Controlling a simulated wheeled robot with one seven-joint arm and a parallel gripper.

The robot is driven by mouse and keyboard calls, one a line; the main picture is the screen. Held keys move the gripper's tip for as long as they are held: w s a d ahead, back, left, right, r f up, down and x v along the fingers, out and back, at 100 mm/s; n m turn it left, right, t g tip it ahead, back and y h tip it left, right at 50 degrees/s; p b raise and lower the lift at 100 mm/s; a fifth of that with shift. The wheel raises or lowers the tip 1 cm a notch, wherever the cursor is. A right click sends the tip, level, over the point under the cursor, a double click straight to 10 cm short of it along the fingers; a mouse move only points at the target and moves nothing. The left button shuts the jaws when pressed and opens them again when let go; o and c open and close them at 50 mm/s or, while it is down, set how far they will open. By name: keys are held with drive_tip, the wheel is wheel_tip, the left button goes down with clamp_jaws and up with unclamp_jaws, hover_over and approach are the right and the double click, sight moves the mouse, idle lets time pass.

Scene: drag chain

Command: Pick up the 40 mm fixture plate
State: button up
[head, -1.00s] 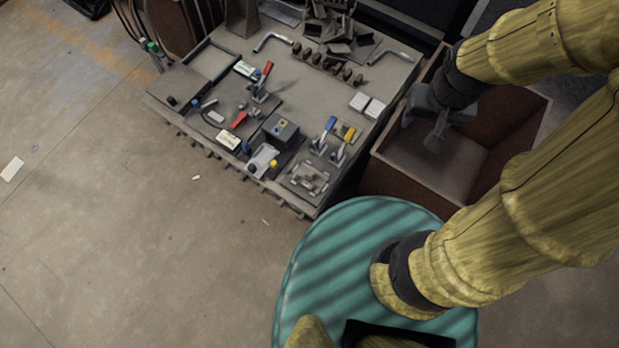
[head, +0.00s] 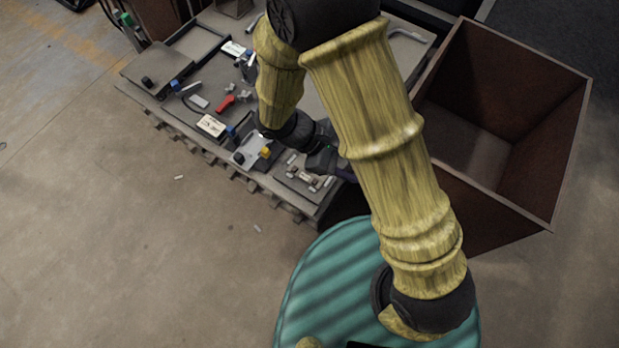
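My gripper (head: 325,158) is dark and small in the head view, over the near right part of the grey table. Its fingers are largely hidden by my arm, so its opening does not show. A flat grey plate with small metal pieces on it (head: 306,180) lies at the near right corner, just below my gripper in the picture. I cannot tell for sure whether this is the 40 mm fixture plate. A light grey part with a yellow knob (head: 253,150) lies to its left. Whether my gripper touches anything is not clear.
The grey table (head: 185,112) also carries a red-handled clamp (head: 225,103), a white label box (head: 211,126) and a dark tray at the left. My arm covers its middle. An open brown bin (head: 545,150) stands to the right.

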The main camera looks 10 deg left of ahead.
drive_tip(key=s+a+f+n+t+y+b, duration=0.1)
drive_tip(key=s+a+f+n+t+b, duration=0.2)
drive_tip(key=a+f+n+t+b, duration=0.4)
drive_tip(key=s+a+f+n+t+y+b, duration=0.2)
drive_tip(key=a+f+n+t+b, duration=0.6)
drive_tip(key=f, duration=1.2)
drive_tip(key=s+a+t+b, duration=0.1)
drive_tip(key=a+b, duration=0.2)
drive_tip(key=a, duration=0.1)
drive_tip(key=shift+s, duration=0.35)
drive_tip(key=shift+f, duration=0.1)
drive_tip(key=b, duration=0.5)
approach(297, 168)
drive_tip(key=w+d, duration=0.1)
drive_tip(key=w+d+r, duration=0.1)
drive_tip(key=d, duration=0.1)
drive_tip(key=w+d+r, duration=0.1)
drive_tip(key=shift+w+d, duration=0.1)
drive_tip(key=shift+d, duration=0.3)
drive_tip(key=shift+w+d+r, duration=0.1)
drive_tip(key=shift+w, duration=0.2)
